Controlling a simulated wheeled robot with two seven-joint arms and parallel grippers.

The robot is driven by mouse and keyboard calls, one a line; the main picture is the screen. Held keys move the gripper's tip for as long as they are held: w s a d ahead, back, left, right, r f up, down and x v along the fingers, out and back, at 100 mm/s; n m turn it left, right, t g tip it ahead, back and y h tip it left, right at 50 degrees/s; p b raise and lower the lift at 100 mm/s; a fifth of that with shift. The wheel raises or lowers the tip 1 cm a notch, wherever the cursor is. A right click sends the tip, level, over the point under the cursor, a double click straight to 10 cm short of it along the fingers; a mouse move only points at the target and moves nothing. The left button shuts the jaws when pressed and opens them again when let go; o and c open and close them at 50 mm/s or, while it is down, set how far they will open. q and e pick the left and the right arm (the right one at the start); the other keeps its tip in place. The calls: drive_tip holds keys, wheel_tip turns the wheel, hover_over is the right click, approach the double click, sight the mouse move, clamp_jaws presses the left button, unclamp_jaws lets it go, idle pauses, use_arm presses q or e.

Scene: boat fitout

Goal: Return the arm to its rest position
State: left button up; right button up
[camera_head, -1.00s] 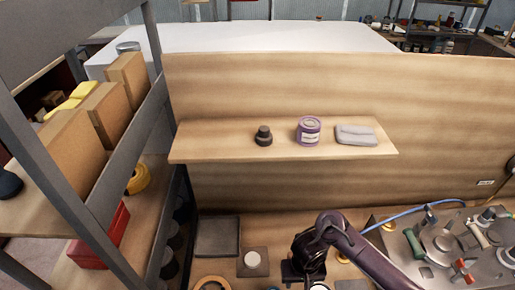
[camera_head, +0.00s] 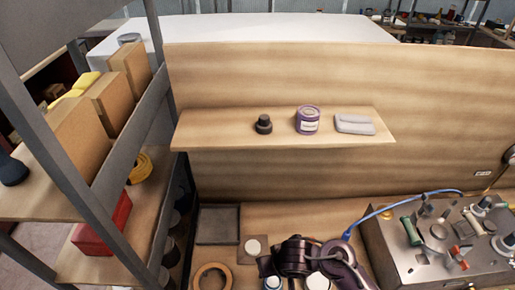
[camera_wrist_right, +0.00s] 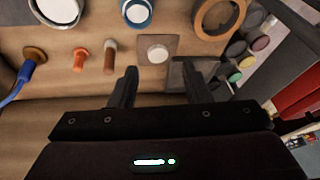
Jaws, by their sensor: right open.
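My right arm and its dark gripper (camera_head: 270,268) are low in the middle of the head view, near the picture's bottom edge, above the workbench. In the right wrist view the right gripper (camera_wrist_right: 159,72) has its two black fingers well apart with nothing between them. Beyond the fingertips is a square plate with a white round disc (camera_wrist_right: 158,53), which also shows in the head view (camera_head: 253,246). My left gripper is not in view.
A wall shelf (camera_head: 220,128) holds a black knob, a purple can (camera_head: 307,120) and a grey pad. A control panel (camera_head: 400,250) with a blue cable stands right. A wooden ring (camera_head: 197,275) and dark tray (camera_head: 218,225) lie left, beside a rack (camera_head: 150,180).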

drive_tip(key=s+d+r+h, duration=0.1)
drive_tip(key=s+d+r, duration=0.35)
drive_tip(key=d, duration=0.35)
drive_tip(key=s+d+r+h, duration=0.1)
drive_tip(key=s+d+r, duration=0.3)
drive_tip(key=d+r, duration=0.3)
wheel_tip(320, 180, down, 38)
drive_tip(key=s+g+b, duration=0.1)
drive_tip(key=s+b, duration=0.1)
drive_tip(key=b, duration=0.6)
drive_tip(key=s+d+f+b, duration=0.2)
drive_tip(key=s+f, duration=0.7)
drive_tip(key=f, duration=0.3)
drive_tip(key=s+d+f+g+b, duration=0.1)
drive_tip(key=s+f+b, duration=0.2)
drive_tip(key=s+f, duration=0.7)
wheel_tip(320, 180, down, 3)
drive_tip(key=shift+s+d+r+g+b, duration=0.2)
drive_tip(key=shift+d+g+b, duration=0.1)
drive_tip(key=shift+d+b, duration=0.1)
